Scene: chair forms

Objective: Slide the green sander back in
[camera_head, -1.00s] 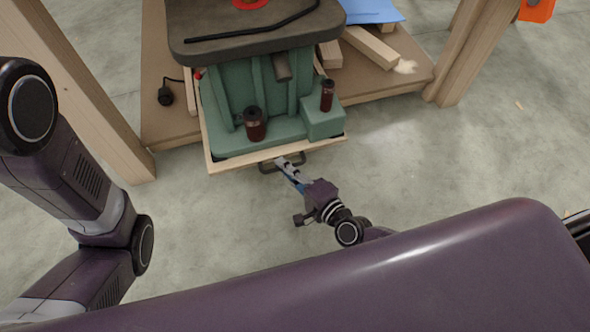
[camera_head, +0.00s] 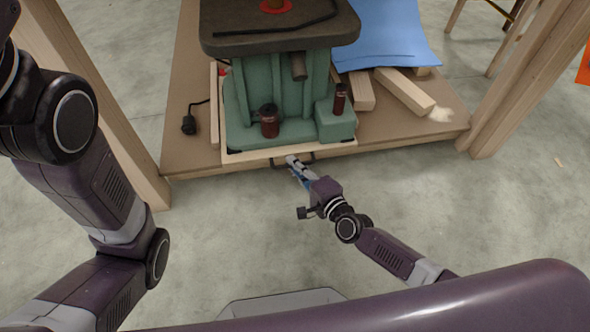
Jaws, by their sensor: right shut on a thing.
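The green sander (camera_head: 248,92) has a dark top table and dark red knobs. It stands on a light wooden sliding tray (camera_head: 235,156) on the low wooden shelf (camera_head: 190,157). The tray's front edge is close to the shelf's front edge. A dark handle (camera_head: 309,158) is on the tray front. My right gripper (camera_head: 292,161) is shut on the handle from the front. My left arm (camera_head: 100,185) comes in at the left, and its gripper is out of view.
A blue sheet (camera_head: 385,35) and several wood offcuts (camera_head: 405,91) lie on the shelf right of the sander. A black plug with a cord (camera_head: 189,124) lies at left. Wooden legs (camera_head: 535,75) stand at both sides. The concrete floor in front is clear.

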